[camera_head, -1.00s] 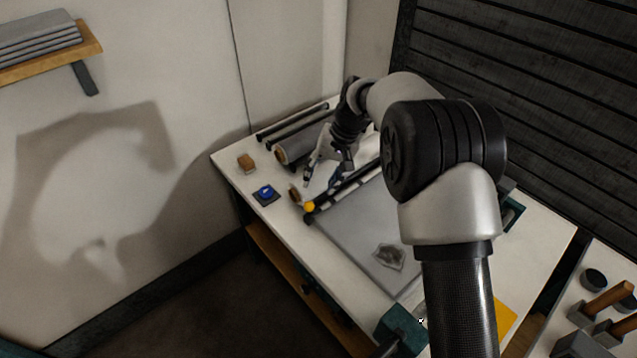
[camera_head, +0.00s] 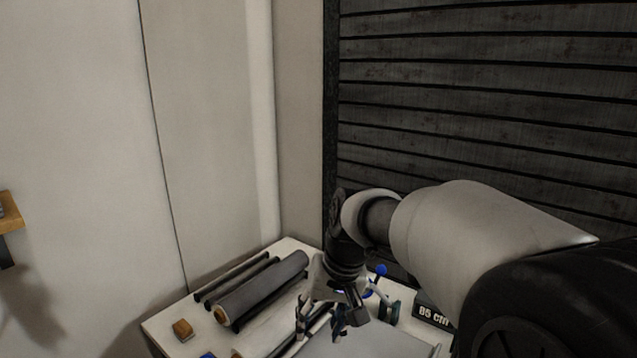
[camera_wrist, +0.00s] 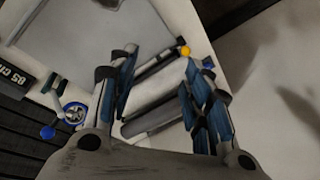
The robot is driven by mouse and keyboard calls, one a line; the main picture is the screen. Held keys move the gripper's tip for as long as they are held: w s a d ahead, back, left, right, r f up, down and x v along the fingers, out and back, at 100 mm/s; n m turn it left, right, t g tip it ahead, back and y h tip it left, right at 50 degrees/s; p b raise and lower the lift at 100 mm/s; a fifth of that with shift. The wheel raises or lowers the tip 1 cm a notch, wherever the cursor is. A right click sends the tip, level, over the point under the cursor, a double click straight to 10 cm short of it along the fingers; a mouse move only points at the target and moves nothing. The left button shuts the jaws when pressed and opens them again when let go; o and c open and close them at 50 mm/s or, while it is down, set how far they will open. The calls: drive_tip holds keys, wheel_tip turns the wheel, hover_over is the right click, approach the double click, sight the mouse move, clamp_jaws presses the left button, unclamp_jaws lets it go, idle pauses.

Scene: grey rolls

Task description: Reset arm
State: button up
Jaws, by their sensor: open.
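My gripper (camera_head: 321,322) is above the white table (camera_head: 160,325) in the head view, pointing down with its fingers apart and nothing between them. In the wrist view my gripper (camera_wrist: 160,75) also shows open, its blue-padded fingers spread on either side. Below and between the fingers lie dark rods and a grey roll (camera_wrist: 152,118), apart from the fingertips. My arm fills the right of the head view.
A grey roll (camera_head: 262,288) and thin dark rods lie at the table's back left, with a brown block (camera_head: 183,330) nearby. A blue-knobbed device (camera_head: 382,290) and an "85 cm" sign (camera_head: 433,316) stand right of my gripper. A slatted dark wall (camera_head: 480,100) rises behind.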

drive_tip(key=s+d+r+t+h, duration=0.1)
drive_tip(key=s+d+r, duration=0.1)
drive_tip(key=s+d, duration=0.35)
drive_tip(key=s+d+r+t, duration=0.1)
drive_tip(key=s+d+r, duration=0.2)
drive_tip(key=s, duration=0.5)
drive_tip(key=s+d+f, duration=0.2)
drive_tip(key=s, duration=0.3)
drive_tip(key=s+d+f+m+t+h, duration=0.1)
drive_tip(key=s+d, duration=0.2)
drive_tip(key=s, duration=0.3)
drive_tip(key=shift+s+d+f, duration=0.15)
drive_tip(key=shift+d+f, duration=0.05)
drive_tip(key=shift+f, duration=0.2)
